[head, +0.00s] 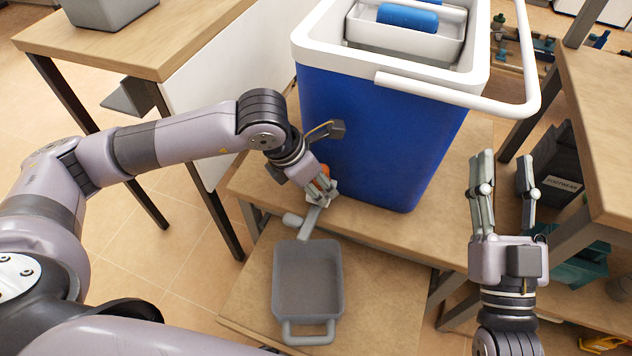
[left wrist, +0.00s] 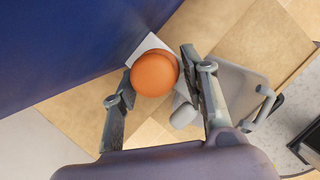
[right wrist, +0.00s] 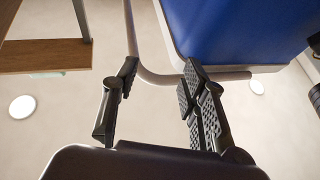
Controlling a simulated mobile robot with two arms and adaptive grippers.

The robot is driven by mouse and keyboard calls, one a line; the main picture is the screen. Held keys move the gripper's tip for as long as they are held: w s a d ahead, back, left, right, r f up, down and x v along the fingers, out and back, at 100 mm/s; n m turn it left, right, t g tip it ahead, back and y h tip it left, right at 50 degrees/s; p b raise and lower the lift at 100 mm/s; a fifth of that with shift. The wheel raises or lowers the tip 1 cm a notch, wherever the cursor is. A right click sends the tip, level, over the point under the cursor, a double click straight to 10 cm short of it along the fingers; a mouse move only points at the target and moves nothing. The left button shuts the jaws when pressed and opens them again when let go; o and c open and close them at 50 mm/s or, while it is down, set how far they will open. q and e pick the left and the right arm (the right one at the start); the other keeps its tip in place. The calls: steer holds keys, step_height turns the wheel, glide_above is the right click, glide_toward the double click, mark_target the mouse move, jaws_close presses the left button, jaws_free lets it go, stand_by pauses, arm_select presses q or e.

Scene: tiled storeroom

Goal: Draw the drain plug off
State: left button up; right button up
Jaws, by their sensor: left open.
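The drain plug is an orange round knob (left wrist: 154,74) near the foot of the blue cooler (head: 372,125). In the head view only a bit of the orange plug (head: 325,170) shows past my left gripper. My left gripper (head: 322,192) is open, with its fingers on either side of the plug in the left wrist view (left wrist: 160,85); I cannot tell whether they touch it. A grey spout or chute below the plug leads toward a grey tray (head: 343,285). My right gripper (head: 503,165) is open and empty, right of the cooler.
The cooler stands on a wooden bench (head: 255,185) with its white handle (head: 530,75) swung out to the right, near my right gripper. The grey tray sits on a lower wooden step (head: 390,310). A wooden table (head: 150,35) stands at left and shelving (head: 600,110) at right.

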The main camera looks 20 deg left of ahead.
arm_select(q)
steer(key=shift+c, duration=0.2)
steer(key=c, duration=0.8)
steer(key=shift+r+p, duration=0.4)
steer(key=shift+r, duration=0.25)
steer(key=shift+r+p, duration=0.35)
steer(key=shift+r, duration=0.25)
steer(key=shift+r+p, duration=0.3)
steer(key=shift+r, duration=0.3)
steer(key=shift+r+p, duration=0.3)
steer(key=shift+r, duration=0.2)
arm_select(e)
step_height(320, 180, down, 12)
steer(key=d+g+h, duration=0.1)
steer(key=g+h, duration=0.1)
steer(key=g, duration=0.5)
steer(key=shift+w+d+r, duration=0.25)
steer(key=shift+w, duration=0.15)
